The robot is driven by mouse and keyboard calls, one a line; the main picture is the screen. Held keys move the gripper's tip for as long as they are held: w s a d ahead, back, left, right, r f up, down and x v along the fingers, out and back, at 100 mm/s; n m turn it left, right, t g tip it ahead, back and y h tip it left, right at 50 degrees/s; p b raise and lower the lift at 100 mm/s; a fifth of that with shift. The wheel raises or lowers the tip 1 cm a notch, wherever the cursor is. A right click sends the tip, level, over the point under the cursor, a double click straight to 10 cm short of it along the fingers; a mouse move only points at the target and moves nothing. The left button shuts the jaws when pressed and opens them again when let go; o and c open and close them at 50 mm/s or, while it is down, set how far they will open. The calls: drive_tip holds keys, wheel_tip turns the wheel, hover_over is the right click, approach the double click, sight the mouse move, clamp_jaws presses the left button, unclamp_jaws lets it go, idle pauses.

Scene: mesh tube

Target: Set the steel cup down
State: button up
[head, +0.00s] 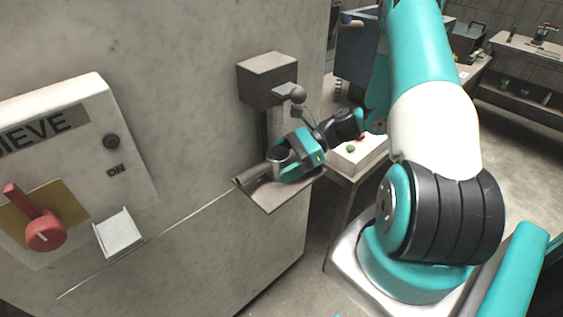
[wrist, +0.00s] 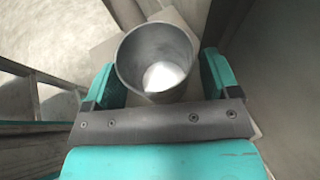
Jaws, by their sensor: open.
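The steel cup (wrist: 128,68) stands upright on a pale plate between the two teal fingers of my gripper (wrist: 158,70) in the wrist view. Its mouth faces the camera. A bright white patch shows inside; I cannot tell whether it is contents or a shine. The fingers are open, one on each side of the cup, with narrow gaps. In the head view my gripper (head: 262,170) is over the small shelf (head: 283,198) on the machine's side. The cup is mostly hidden there by the gripper.
A grey box with a ball-ended lever (head: 297,93) sits just above the shelf. At left is a panel with a red knob (head: 44,232) and a white flap (head: 118,233). A bench with a white tray (head: 358,158) stands behind my gripper.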

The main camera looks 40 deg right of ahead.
drive_tip(key=b+v, duration=0.1)
drive_tip(key=v, duration=1)
drive_tip(key=shift+d, duration=0.35)
drive_tip(key=shift+s+r, duration=0.1)
drive_tip(key=shift+s, duration=0.05)
